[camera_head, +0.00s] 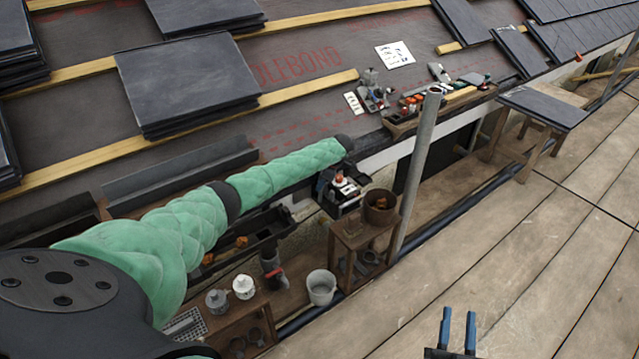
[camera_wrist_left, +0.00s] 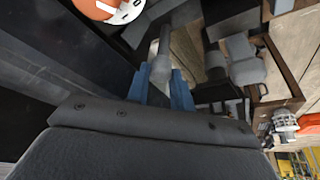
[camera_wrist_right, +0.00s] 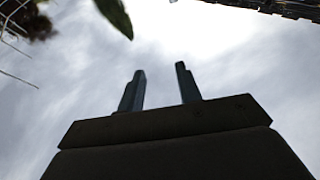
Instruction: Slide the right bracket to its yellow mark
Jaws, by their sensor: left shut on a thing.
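My left gripper (camera_wrist_left: 162,90) is shut on a grey rounded piece (camera_wrist_left: 161,68) in the left wrist view. The piece stands between the blue fingers, and I cannot tell from its visible part whether it is the right bracket. In the head view my left arm reaches over the roof's lower edge, and the fingertips cannot be made out there. The dark gutter trough (camera_head: 262,232) runs below the eave, partly hidden by that arm. I cannot make out a yellow mark. My right gripper (camera_head: 457,330) is open and empty over the planks, and its fingers show apart against the sky (camera_wrist_right: 160,92).
A grey pole (camera_head: 418,170) stands right of my left arm. A wooden stand with a rusty pot (camera_head: 380,207), a white bucket (camera_head: 321,287) and a crate (camera_head: 240,325) are below the eave. Slate stacks (camera_head: 187,80) lie on the roof. The planks at right are clear.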

